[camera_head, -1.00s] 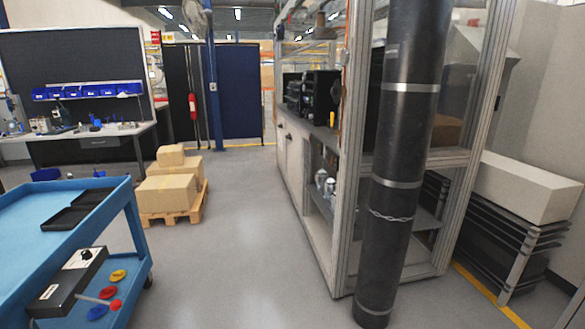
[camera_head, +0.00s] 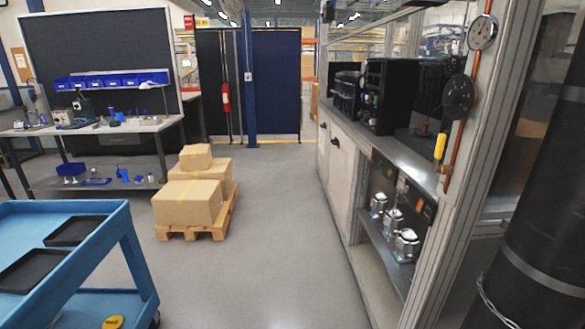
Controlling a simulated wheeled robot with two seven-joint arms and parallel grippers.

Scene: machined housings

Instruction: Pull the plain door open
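A grey cabinet (camera_head: 343,175) stands along the right side, under a counter. Its pale front has door panels at the far end, with small dark handles; one handle (camera_head: 335,142) shows clearly. These panels look shut, and I cannot tell which is the plain door. Nearer to me the cabinet front is open, with several shiny metal housings (camera_head: 391,222) on a shelf inside. Neither of my grippers is in view.
A blue cart (camera_head: 112,235) with black trays stands at the left front. Cardboard boxes (camera_head: 188,203) sit on a wooden pallet (camera_head: 229,213) left of the aisle. A dark column (camera_head: 545,230) is close on the right. The grey floor (camera_head: 270,235) between is clear.

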